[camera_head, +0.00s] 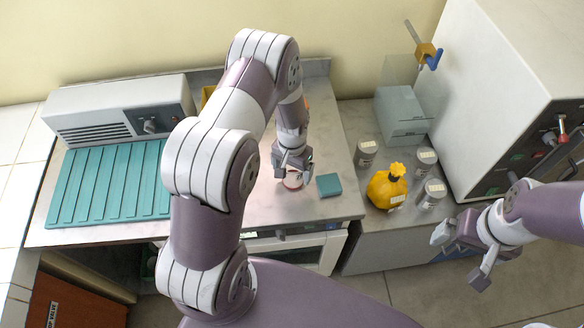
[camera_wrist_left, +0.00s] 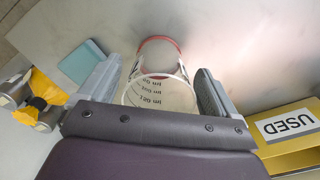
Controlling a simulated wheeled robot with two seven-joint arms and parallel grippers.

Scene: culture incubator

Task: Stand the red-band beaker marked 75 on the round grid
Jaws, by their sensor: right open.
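A clear beaker with a red band (camera_head: 293,181) shows below my left gripper (camera_head: 292,160) over the grey counter. In the left wrist view the beaker (camera_wrist_left: 160,92) lies between the two fingers of my left gripper (camera_wrist_left: 160,80), its open rim towards the camera and the red band at the far end. Volume marks show on its wall, but I cannot read a 75. The fingers are close to its sides; I cannot tell if they touch. My right gripper (camera_head: 470,250) is open and empty at the right, in front of the side counter. I cannot make out a round grid.
A teal square block (camera_head: 329,185) lies right of the beaker. A yellow bag (camera_head: 387,187) and several labelled jars (camera_head: 431,193) stand on the right counter by a large white cabinet (camera_head: 500,80). A ribbed teal mat (camera_head: 110,182) lies left. A yellow box marked USED (camera_wrist_left: 285,140) is near.

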